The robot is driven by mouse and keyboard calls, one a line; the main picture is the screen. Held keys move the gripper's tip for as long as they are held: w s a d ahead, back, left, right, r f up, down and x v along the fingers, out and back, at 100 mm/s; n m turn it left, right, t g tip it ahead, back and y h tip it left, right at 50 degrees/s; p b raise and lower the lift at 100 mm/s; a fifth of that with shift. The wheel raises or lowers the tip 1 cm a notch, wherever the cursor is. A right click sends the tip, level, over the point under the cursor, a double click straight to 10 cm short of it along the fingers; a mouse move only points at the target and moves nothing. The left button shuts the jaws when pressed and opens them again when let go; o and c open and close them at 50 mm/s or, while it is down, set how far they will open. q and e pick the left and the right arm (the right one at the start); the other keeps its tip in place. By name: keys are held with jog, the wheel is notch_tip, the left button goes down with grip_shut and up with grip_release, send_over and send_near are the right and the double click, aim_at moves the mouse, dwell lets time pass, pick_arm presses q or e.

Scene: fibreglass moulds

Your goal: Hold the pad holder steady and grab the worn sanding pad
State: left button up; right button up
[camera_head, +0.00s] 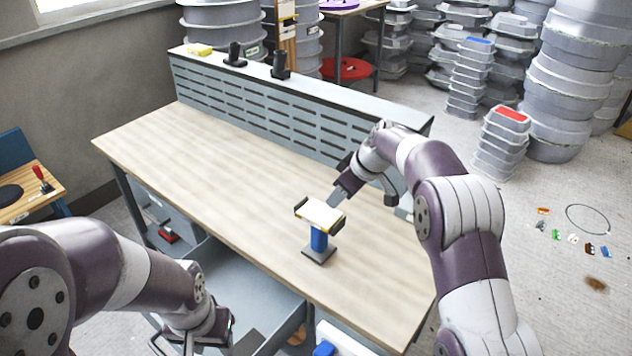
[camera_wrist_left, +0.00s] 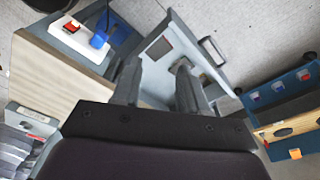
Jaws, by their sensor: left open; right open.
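The pad holder (camera_head: 319,238) stands upright on the workbench, with a blue grip on a dark square base. A pale sanding pad (camera_head: 320,213) with a yellowish edge lies on its top, between dark end pieces. My right gripper (camera_head: 339,196) is open at the pad's far right end; I cannot tell whether a finger touches it. My left gripper (camera_head: 203,337) is open and empty, low beyond the bench's front edge and well away from the holder. In the left wrist view its two fingers (camera_wrist_left: 157,85) stand apart with nothing between them.
The wooden workbench (camera_head: 190,170) is mostly clear, with a slotted grey back panel (camera_head: 300,105) behind. An open grey drawer (camera_head: 240,285) juts out below its front edge, near my left gripper. A white power strip with a blue plug (camera_wrist_left: 97,40) shows in the left wrist view.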

pick_arm(q)
jog(key=o, duration=0.4)
jog(key=shift+a+f, duration=0.4)
jog(key=shift+a, duration=0.05)
pick_arm(e)
jog(key=shift+w+a, duration=0.25)
jog(key=shift+a, duration=0.25)
jog(key=shift+s+d+r, duration=0.15)
jog(key=shift+s+d, duration=0.1)
jog(key=shift+d, duration=0.35)
jog(key=shift+w+a, duration=0.1)
jog(key=shift+w, duration=0.1)
pick_arm(q)
jog(key=shift+o, duration=0.2)
jog(key=m+t+h, duration=0.7)
jog(key=t+h, duration=0.2)
jog(key=t, duration=0.1)
send_near(314, 231)
pick_arm(e)
jog(key=shift+s, duration=0.25)
pick_arm(q)
jog(key=x, duration=1.2)
jog(key=shift+w+d, duration=0.1)
pick_arm(e)
jog(key=shift+w+a, duration=0.15)
jog(key=shift+w, duration=0.05)
